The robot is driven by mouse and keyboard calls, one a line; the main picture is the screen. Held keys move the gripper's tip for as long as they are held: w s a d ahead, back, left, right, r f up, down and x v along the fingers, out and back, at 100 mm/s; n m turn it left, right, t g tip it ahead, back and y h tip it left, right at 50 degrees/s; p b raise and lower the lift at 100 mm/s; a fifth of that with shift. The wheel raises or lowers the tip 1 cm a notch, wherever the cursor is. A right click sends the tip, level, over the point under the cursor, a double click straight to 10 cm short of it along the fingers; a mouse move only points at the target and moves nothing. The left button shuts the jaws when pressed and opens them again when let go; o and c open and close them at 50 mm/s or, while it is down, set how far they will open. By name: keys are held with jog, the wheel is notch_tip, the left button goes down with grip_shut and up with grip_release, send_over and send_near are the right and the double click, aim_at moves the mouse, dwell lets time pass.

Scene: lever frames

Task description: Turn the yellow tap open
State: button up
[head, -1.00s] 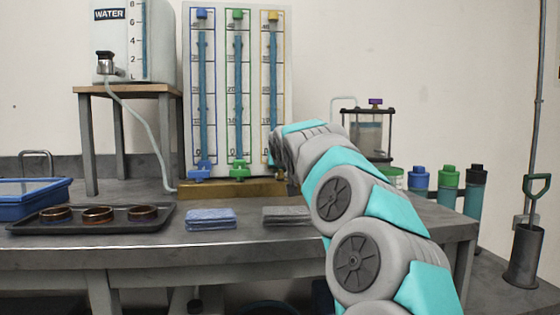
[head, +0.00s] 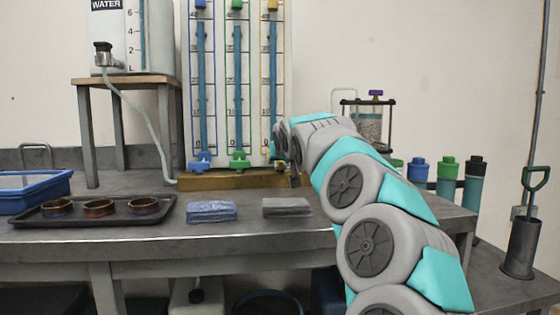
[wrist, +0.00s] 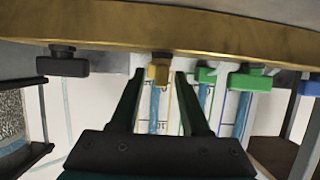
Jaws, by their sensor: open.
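The yellow tap (wrist: 158,71) shows in the wrist view, under a brass-coloured beam at the foot of the gauge panel. My gripper (wrist: 159,75) is open there, with one dark finger on each side of the tap. The tap lies between the fingertips; I cannot tell whether either finger touches it. In the head view my gripper (head: 281,150) is at the foot of the right-hand, yellow-capped tube (head: 273,75). My wrist hides most of the yellow tap in that view.
The green tap (head: 238,161) and blue tap (head: 200,161) stand left of my gripper. In the wrist view a green part (wrist: 248,80) is close right of my fingers and a black tap (wrist: 62,62) is left. Folded cloths (head: 287,207) and a tray (head: 175,215) lie on the bench.

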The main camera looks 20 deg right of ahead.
jog(key=v, duration=0.7)
jog(key=shift+s+r+b, duration=0.2)
jog(key=shift+s+b, duration=0.15)
jog(key=shift+b, duration=0.05)
jog(key=shift+a, duration=0.1)
